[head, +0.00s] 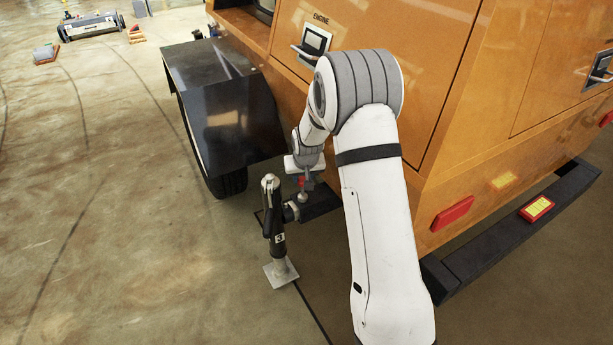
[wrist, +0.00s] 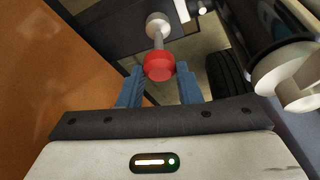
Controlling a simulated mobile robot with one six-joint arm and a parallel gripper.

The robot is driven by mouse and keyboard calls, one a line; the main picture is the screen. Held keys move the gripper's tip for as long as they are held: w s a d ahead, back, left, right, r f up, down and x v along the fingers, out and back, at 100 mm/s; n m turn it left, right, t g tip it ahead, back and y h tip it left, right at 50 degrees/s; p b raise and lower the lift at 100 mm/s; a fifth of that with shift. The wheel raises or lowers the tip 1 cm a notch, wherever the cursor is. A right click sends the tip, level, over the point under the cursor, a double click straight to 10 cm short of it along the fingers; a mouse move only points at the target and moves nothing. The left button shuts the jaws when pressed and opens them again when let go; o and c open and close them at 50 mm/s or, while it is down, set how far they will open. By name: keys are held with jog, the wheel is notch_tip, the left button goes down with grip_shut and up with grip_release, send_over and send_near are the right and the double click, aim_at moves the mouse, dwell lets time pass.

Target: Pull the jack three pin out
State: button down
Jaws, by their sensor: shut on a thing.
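The jack (head: 276,225), a black upright post with a label that seems to read 3 and a square metal foot (head: 281,273), stands beside the orange trailer. A pin with a red knob (wrist: 159,66) and a metal shaft (wrist: 158,38) shows in the wrist view, with a round pale metal end beyond it. My gripper (wrist: 160,82) has its blue fingers on both sides of the red knob and is shut on it. In the head view my gripper (head: 306,178) is just above and right of the jack; the fingers are small there. Whether the pin sits in its hole is hard to tell.
The orange trailer (head: 450,130) stands close behind and right of my arm. A black fender (head: 225,95) over a tire (head: 228,182) is left of the gripper. A dark bumper (head: 500,235) is at right.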

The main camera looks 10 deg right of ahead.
jog(key=shift+r, duration=0.2)
jog(key=c, duration=1.3)
grip_release()
jog(key=shift+r, duration=0.1)
jog(key=shift+o, duration=1.3)
jog(key=p+v, duration=0.2)
jog(key=v, duration=0.5)
jog(key=shift+s+r+p, duration=0.2)
jog(key=shift+r+p, duration=0.05)
jog(key=shift+p, duration=0.05)
